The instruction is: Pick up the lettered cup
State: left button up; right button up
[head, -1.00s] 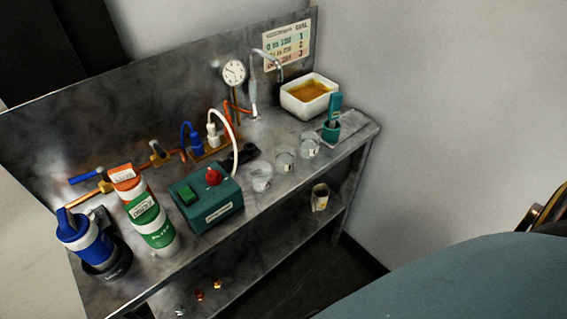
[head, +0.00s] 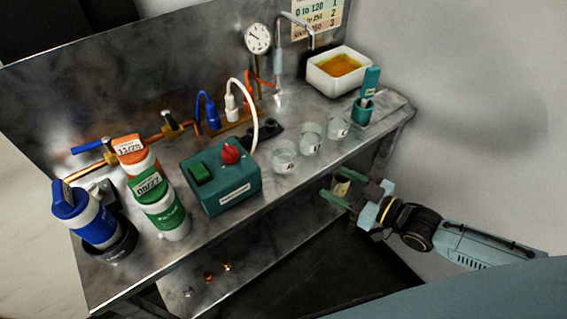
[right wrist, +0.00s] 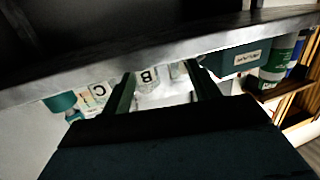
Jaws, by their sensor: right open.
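Three clear cups stand in a row on the metal bench: a left one (head: 285,157), a middle one (head: 311,137) and a right one (head: 338,126). Their letters are hard to read in the head view. In the right wrist view, which looks upside down, a cup marked B (right wrist: 149,78) shows between the fingers and a cup marked C (right wrist: 97,94) to the left. My right gripper (head: 341,186) is open and empty, in front of and below the bench's front edge. My left gripper is out of view.
A green box with a red knob (head: 228,180) stands left of the cups. Bottles (head: 163,208) stand farther left. A white basin (head: 338,72) and a teal holder (head: 362,110) are at the right. The bench's front edge (head: 240,207) lies between gripper and cups.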

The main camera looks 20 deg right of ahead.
jog(key=y, duration=0.2)
send_near(293, 157)
jog(key=shift+n, duration=0.4)
jog(key=x, duration=0.3)
jog(key=b+x, duration=0.1)
jog(key=x, duration=0.2)
jog(key=shift+w+a+f, duration=0.15)
jog(key=shift+w+f, duration=0.05)
jog(key=shift+f, duration=0.05)
jog(key=shift+x, duration=0.85)
jog(key=x, duration=0.4)
jog(key=shift+w+f+b, duration=0.1)
jog(key=shift+w+b, duration=0.15)
jog(key=shift+b, duration=0.15)
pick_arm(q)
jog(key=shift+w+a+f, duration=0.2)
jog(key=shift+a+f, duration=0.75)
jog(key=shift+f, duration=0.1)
pick_arm(e)
jog(key=shift+a, duration=0.1)
jog(key=c, duration=0.8)
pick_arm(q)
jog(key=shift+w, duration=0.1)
pick_arm(e)
jog(key=shift+o, duration=0.2)
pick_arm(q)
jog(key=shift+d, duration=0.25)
